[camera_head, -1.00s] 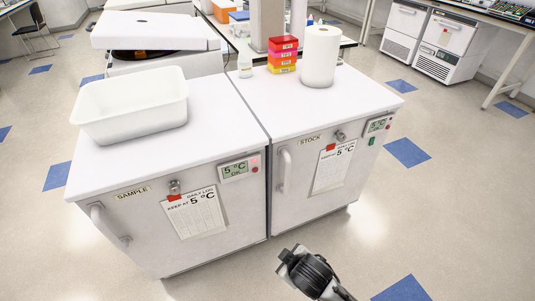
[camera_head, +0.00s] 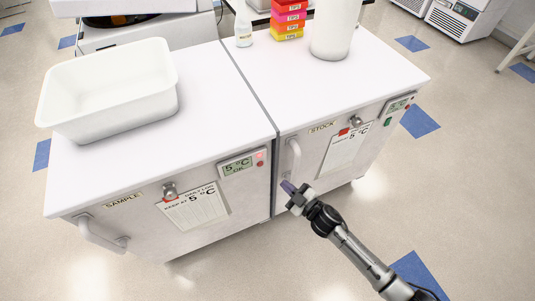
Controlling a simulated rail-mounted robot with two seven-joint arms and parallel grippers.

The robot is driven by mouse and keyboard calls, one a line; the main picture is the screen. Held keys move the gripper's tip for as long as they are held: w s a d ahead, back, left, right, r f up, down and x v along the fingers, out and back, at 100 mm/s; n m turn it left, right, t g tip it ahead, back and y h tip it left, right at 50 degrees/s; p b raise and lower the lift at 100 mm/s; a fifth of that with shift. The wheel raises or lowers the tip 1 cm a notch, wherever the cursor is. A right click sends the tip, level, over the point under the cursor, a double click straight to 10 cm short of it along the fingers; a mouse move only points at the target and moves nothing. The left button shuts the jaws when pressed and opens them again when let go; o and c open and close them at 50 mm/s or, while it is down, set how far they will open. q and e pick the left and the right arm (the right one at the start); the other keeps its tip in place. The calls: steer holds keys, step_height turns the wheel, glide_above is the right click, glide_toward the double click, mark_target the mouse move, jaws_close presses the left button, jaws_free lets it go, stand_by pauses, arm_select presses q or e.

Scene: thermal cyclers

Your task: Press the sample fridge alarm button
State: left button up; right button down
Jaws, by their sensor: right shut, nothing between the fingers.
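The sample fridge (camera_head: 145,235) is the left white cabinet, with its SAMPLE label (camera_head: 123,200) at the top of the door. Its display panel (camera_head: 238,167) reads 5 °C at the upper right of the front. A small red button (camera_head: 260,164) sits at that panel's right end, below a faint reddish light. My right gripper (camera_head: 288,187) is shut and empty. In the picture it is below and right of the button, over the stock fridge's left edge, apart from the button. My left gripper is out of view.
The stock fridge (camera_head: 350,185) stands close on the right, with a vertical handle (camera_head: 294,158) just above my right gripper. A white tub (camera_head: 110,95), a bottle (camera_head: 243,28), coloured tip boxes (camera_head: 288,20) and a paper roll (camera_head: 332,35) stand on top. Floor in front is clear.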

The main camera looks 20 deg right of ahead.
mark_target(260, 164)
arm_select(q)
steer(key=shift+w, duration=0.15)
arm_select(e)
steer(key=s+a+r+n+g+y, duration=0.2)
steer(key=s+a+r+n+y, duration=0.2)
steer(key=y, duration=0.4)
steer(key=shift+s+a+y, duration=0.15)
steer(key=shift+a+y, duration=0.15)
steer(key=shift+a, duration=0.05)
arm_select(q)
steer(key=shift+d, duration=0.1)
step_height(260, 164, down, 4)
steer(key=b, duration=0.4)
arm_select(e)
steer(key=w, duration=0.8)
steer(key=shift+w+a, duration=0.25)
steer(key=shift+w, duration=0.1)
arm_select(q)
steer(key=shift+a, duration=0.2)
